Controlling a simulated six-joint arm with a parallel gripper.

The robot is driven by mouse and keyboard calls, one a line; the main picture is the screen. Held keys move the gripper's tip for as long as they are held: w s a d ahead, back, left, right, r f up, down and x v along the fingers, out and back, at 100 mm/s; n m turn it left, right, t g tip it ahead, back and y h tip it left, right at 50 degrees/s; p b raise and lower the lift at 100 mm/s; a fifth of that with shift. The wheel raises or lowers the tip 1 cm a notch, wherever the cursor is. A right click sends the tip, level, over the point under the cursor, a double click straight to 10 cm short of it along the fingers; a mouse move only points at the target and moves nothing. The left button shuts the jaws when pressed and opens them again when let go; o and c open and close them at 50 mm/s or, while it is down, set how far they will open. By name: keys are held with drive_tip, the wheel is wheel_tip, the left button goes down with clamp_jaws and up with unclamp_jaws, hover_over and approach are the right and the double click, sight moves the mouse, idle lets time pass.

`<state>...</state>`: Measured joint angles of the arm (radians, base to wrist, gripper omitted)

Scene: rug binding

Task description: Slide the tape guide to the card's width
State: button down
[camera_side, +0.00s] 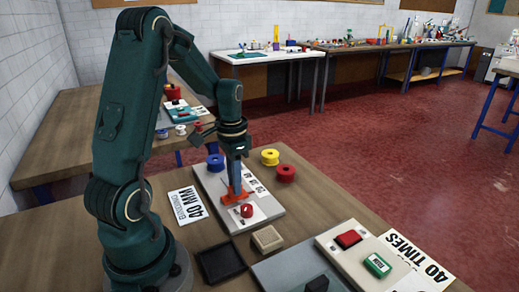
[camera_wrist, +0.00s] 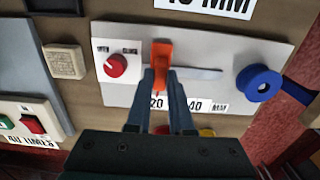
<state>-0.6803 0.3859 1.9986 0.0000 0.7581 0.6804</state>
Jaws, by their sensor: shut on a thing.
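The orange tape guide (camera_side: 236,198) sits on a pale plate (camera_side: 212,187) and also shows in the wrist view (camera_wrist: 162,53). My gripper (camera_wrist: 163,76) is shut on the guide, one finger on each side. A grey slot (camera_wrist: 205,72) runs right from the guide in the wrist view. The white card (camera_side: 190,204) reading 40 MM lies beside the plate, partly cut off in the wrist view (camera_wrist: 212,4).
A red knob (camera_wrist: 115,65) with small labels is on the plate. A blue spool (camera_wrist: 258,82) is at its other end; yellow (camera_side: 270,157) and red (camera_side: 285,173) spools stand nearby. A beige block (camera_side: 267,239), a black tray (camera_side: 219,262) and a panel with red and green switches (camera_side: 352,252) are close.

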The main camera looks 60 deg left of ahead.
drive_tip(key=a, duration=0.7)
drive_tip(key=shift+a, duration=0.4)
drive_tip(key=c, duration=0.8)
unclamp_jaws()
drive_tip(key=shift+c, duration=0.2)
drive_tip(key=shift+o, duration=0.2)
drive_tip(key=shift+r, duration=0.1)
wheel_tip(320, 180, up, 5)
